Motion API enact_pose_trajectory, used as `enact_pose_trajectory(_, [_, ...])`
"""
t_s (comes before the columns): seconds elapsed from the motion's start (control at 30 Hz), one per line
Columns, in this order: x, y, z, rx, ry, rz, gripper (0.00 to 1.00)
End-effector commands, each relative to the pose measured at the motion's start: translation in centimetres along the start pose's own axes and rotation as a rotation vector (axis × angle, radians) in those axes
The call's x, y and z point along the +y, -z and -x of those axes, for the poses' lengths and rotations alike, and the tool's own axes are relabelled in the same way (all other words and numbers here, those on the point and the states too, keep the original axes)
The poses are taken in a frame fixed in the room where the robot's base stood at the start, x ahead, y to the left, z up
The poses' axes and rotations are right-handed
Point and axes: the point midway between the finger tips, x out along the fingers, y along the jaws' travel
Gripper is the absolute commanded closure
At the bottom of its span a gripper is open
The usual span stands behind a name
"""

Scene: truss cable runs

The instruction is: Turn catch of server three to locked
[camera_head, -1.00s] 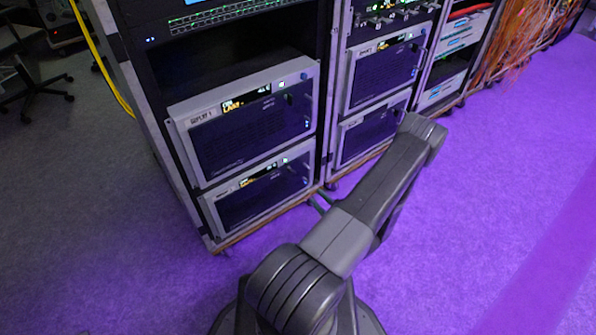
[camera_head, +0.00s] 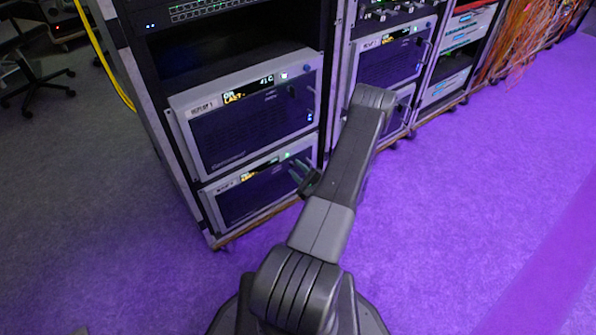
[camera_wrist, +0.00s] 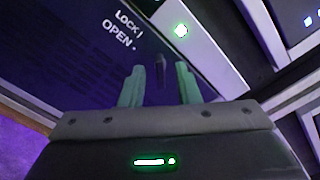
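My gripper (camera_head: 298,178) is at the right part of the front of the lower server (camera_head: 262,192) in the left rack; the number on its label is too small to read surely. In the wrist view my gripper (camera_wrist: 160,84) has its two green fingers apart, facing a dark front panel. A small dark catch (camera_wrist: 160,66) shows between and beyond the fingertips, not visibly gripped. The panel label (camera_wrist: 122,30) reads LOCK and OPEN. Which mark the catch points at is hard to tell. A lit green button (camera_wrist: 181,30) sits beside the label.
An upper server (camera_head: 250,115) sits above in the same rack, with another server (camera_head: 390,55) in the rack to the right. A yellow cable (camera_head: 97,55) and a chair (camera_head: 35,80) are at the left. The purple-lit floor (camera_head: 480,180) is free at the right.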

Motion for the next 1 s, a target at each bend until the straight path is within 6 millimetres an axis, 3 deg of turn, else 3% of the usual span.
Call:
enact_pose_trajectory(0.17, [-0.02, 0.00, 0.00, 0.000, 0.000, 0.000, 0.71])
enact_pose_trajectory(0.33, [-0.01, 0.00, 0.01, 0.000, 0.000, 0.000, 1.00])
enact_pose_trajectory(0.7, [0.09, 0.06, 0.02, 0.000, -0.001, -0.029, 1.00])
enact_pose_trajectory(1.0, [0.18, 0.20, 0.00, 0.000, -0.001, -0.203, 1.00])
